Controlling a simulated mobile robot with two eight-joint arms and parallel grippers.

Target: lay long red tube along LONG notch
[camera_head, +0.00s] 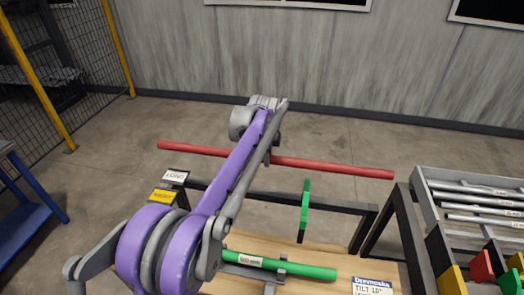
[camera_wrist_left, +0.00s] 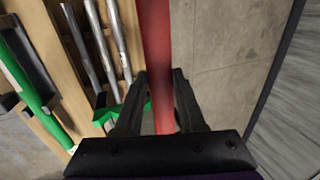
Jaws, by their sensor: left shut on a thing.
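The long red tube (camera_head: 335,168) hangs level above and behind a black frame in the head view, sloping slightly down to the right in the picture. My left gripper (camera_wrist_left: 160,75) is shut on the red tube (camera_wrist_left: 157,35), one finger on each side of it in the left wrist view. In the head view my purple arm hides the grip and the tube's middle. A green tube (camera_head: 305,268) lies on a wooden board (camera_head: 245,247). The long notch cannot be made out clearly. My right gripper is not in view.
The black frame (camera_head: 350,206) stands under the red tube, with a green upright piece (camera_head: 305,205) by its bar. A grey tray (camera_head: 455,177) of metal tubes and colored bins (camera_head: 480,268) stand at the right. A blue table (camera_head: 30,210) stands at the left.

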